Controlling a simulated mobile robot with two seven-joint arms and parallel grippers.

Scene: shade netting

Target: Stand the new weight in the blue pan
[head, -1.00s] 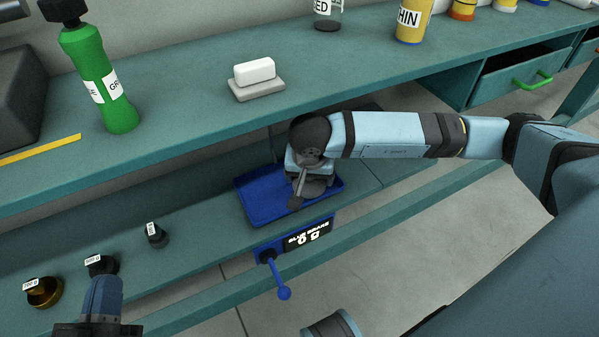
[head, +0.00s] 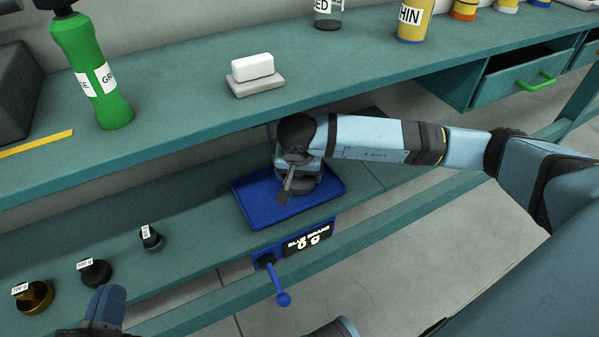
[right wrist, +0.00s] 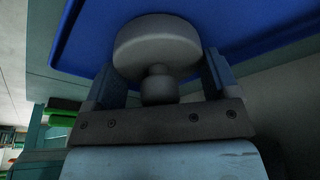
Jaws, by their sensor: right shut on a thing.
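The blue pan (head: 262,213) is a shallow tray on the lower shelf. My right gripper (head: 297,178) is over its right half, pointing down. In the right wrist view, my right gripper (right wrist: 158,88) is shut on a grey weight (right wrist: 157,45), a round disc with a knob between the fingers. The blue pan (right wrist: 240,25) fills the background behind it. Whether the weight touches the pan floor I cannot tell. My left gripper (head: 104,308) is at the lower left edge of the head view, partly cut off; its fingertips cannot be made out clearly.
A blue lever (head: 277,284) and display (head: 307,240) are in front of the pan. The upper shelf (head: 180,115) overhangs behind.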

